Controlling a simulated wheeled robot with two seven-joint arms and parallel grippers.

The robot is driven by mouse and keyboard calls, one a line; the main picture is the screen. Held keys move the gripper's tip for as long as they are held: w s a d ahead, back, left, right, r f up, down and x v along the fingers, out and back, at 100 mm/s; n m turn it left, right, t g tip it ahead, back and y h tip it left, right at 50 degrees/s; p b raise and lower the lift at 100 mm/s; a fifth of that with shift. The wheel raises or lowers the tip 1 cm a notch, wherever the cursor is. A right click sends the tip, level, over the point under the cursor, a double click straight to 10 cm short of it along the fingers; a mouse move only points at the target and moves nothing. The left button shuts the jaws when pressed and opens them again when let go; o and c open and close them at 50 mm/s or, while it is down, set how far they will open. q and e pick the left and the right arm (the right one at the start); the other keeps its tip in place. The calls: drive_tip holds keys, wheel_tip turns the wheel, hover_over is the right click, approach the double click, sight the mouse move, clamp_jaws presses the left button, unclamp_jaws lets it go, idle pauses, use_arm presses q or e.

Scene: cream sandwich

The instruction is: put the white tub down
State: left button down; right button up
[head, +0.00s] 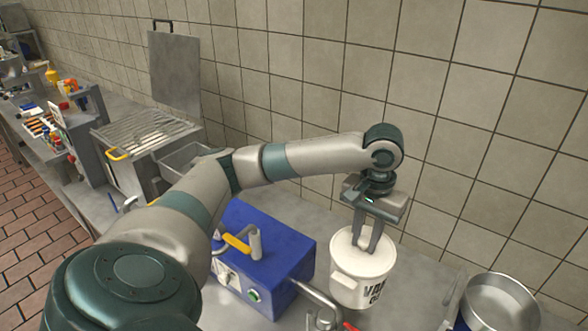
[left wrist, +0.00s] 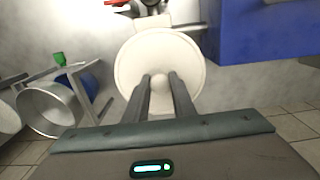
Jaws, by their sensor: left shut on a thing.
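The white tub (head: 363,279) has a white lid and dark lettering on its side. It is at the right of centre in the head view, upright by the tiled wall. My left gripper (head: 366,247) points straight down at the middle of the lid and is shut on the lid's knob. In the left wrist view the tub's round lid (left wrist: 128,68) fills the centre, with the knob between my two fingertips (left wrist: 162,84). My right gripper is not in view.
A blue machine (head: 270,251) with a yellow-handled lever stands just left of the tub. A steel pot (head: 499,303) is to the right. A grill (head: 146,133) with a raised lid and a cluttered counter are at the far left. The tiled wall (head: 440,120) runs behind.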

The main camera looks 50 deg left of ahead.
sight(362, 253)
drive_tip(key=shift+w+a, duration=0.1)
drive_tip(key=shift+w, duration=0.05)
use_arm(q)
drive_tip(key=shift+f, duration=0.25)
wheel_tip(362, 253, down, 5)
drive_tip(key=shift+r+p, duration=0.2)
drive_tip(key=shift+p, duration=0.3)
drive_tip(key=shift+f, duration=0.55)
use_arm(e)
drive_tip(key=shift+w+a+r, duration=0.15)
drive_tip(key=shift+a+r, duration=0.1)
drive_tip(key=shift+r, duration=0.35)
use_arm(q)
drive_tip(key=shift+f, duration=0.15)
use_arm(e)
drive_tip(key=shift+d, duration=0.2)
use_arm(q)
drive_tip(key=shift+f+p, duration=0.45)
drive_tip(key=shift+f, duration=1.35)
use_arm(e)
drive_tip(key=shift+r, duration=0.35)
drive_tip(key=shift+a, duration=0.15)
